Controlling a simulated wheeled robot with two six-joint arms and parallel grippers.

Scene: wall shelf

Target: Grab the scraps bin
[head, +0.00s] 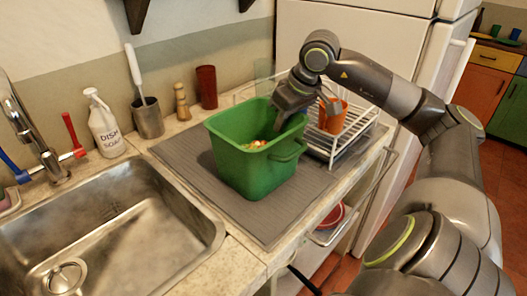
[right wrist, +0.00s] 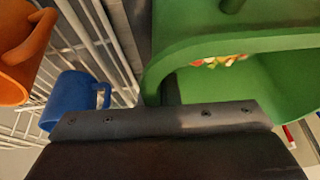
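The scraps bin is a green, open-topped bin (head: 240,170) standing upright on the grey mat, with colourful scraps (head: 254,145) inside and a handle on its near right side. My right gripper (head: 282,118) points down at the bin's right rear rim, overlapping its opening. In the right wrist view, the bin's green rim (right wrist: 235,42) lies just beyond the dark gripper body. The fingertips are not clear, so I cannot tell how far apart they are or whether they touch the bin. My left gripper is not in view.
A white dish rack (head: 352,137) holding an orange mug (head: 337,118) stands right of the bin; a blue mug (right wrist: 72,98) shows in the wrist view. A metal sink (head: 110,225) lies left. A soap bottle (head: 104,128) and a red tumbler (head: 206,88) stand behind.

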